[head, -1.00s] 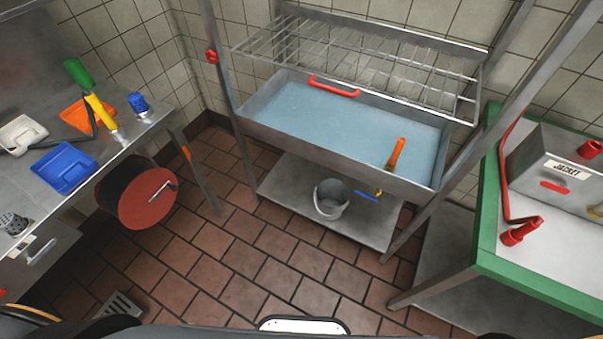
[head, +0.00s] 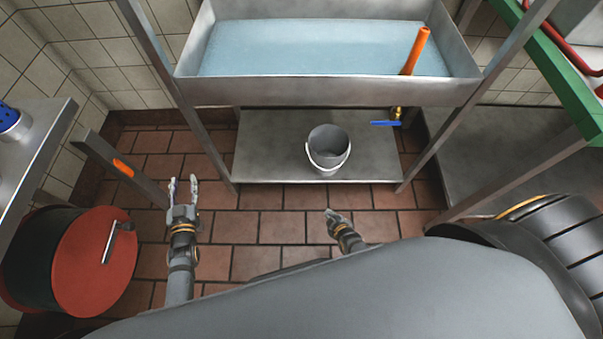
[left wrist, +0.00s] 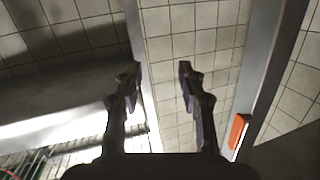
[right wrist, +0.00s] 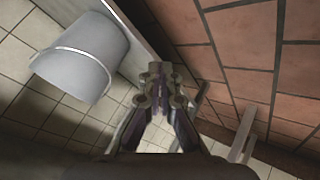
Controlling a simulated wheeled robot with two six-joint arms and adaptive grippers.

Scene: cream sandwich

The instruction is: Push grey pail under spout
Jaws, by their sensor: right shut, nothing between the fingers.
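The grey pail (head: 328,168) stands upright on the metal lower shelf, left of and apart from the brass spout (head: 397,113) with its blue lever (head: 385,123) under the basin. My right gripper (head: 331,213) is shut and empty, low in front of the shelf and short of the pail. In the right wrist view the pail (right wrist: 85,58) with its pale handle is at upper left, apart from my shut fingers (right wrist: 156,72). My left gripper (head: 182,180) is open and empty left of the shelf; its spread fingers show in the left wrist view (left wrist: 158,72).
The water-filled basin (head: 320,92) with an orange-handled tool (head: 416,50) sits above the shelf (head: 270,150). Slanted rack legs (head: 190,110) flank it. A red reel (head: 95,262) stands at left, a green-edged table (head: 560,70) at right. The shelf between pail and spout is clear.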

